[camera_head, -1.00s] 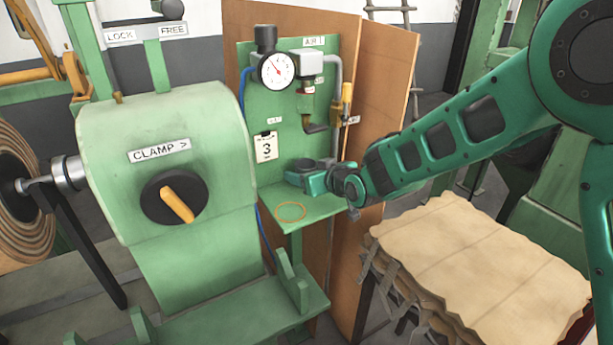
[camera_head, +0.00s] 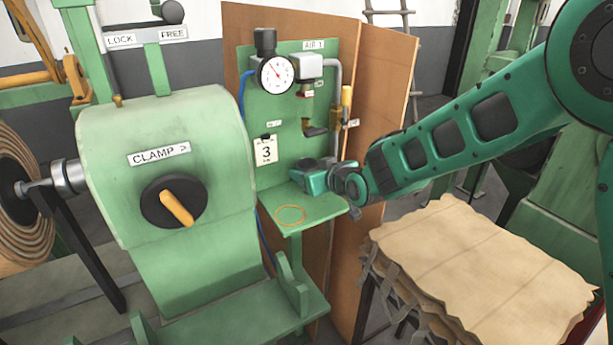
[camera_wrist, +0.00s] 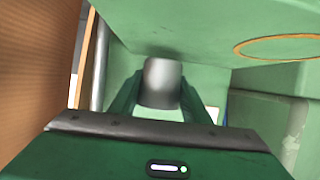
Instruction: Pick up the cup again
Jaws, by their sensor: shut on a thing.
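The cup (camera_wrist: 162,86) is a plain grey cylinder in the wrist view, between the two green fingers of my gripper (camera_wrist: 160,96). My gripper is shut on it. In the head view my gripper (camera_head: 318,178) is over the back right part of the small green shelf (camera_head: 325,209), and the cup cannot be made out there. In the wrist view a dark shadow lies on the shelf (camera_wrist: 210,25) close to the cup's end. I cannot tell whether the cup touches the shelf.
An orange ring (camera_head: 291,215) marks a bare spot on the shelf, left of my gripper. Behind stands a green panel with a gauge (camera_head: 278,73) and a card reading 3 (camera_head: 265,150). The clamp housing (camera_head: 165,130) is at left, a stack of tan sheets (camera_head: 480,265) at right.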

